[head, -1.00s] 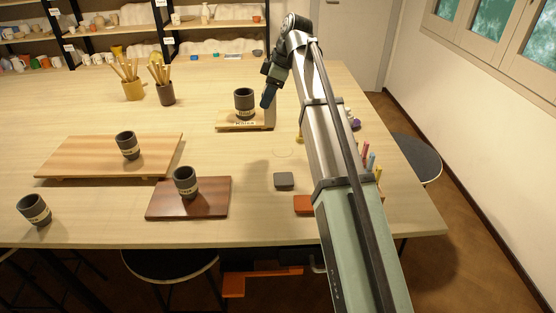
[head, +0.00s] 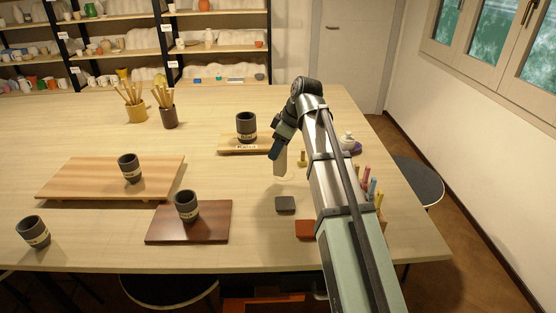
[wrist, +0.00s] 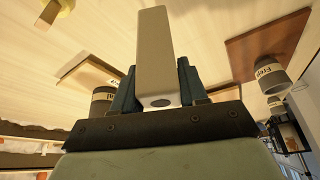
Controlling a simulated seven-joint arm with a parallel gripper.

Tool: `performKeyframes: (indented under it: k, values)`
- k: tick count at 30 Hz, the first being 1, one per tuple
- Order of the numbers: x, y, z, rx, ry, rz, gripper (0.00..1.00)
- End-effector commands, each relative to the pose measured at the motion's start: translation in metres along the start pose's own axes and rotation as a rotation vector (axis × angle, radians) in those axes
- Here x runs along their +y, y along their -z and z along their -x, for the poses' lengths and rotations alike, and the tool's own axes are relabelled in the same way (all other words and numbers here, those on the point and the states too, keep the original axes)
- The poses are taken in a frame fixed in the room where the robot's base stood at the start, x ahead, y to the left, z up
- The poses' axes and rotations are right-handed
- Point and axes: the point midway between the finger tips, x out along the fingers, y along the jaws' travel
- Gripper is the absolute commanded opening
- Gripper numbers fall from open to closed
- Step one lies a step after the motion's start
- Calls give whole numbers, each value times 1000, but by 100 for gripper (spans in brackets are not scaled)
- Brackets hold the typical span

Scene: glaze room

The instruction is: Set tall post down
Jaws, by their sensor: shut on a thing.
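My gripper (head: 280,146) is shut on the tall post (head: 280,163), a pale beige, square-sided block. In the head view the post points down below the fingers, slightly tilted, over the bare table near a faint circle outline (head: 291,181). I cannot tell whether its lower end touches the table. In the wrist view the post (wrist: 154,45) stands out between the two dark blue fingers of my gripper (wrist: 156,82), and its near end shows a dark round spot.
A labelled dark cup on a small board (head: 230,147) stands left of my gripper. Coloured pegs (head: 372,185) and a small yellow piece (head: 302,160) are to the right.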

Motion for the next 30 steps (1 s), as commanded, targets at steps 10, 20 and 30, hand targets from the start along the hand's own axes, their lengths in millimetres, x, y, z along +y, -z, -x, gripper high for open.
performKeyframes:
  k: [10,20,30]
  values:
    - [0,-13,-30,0,0,0,4]
    - [0,-15,-36,1,0,1,4]
    - [0,-16,-38,0,0,1,61]
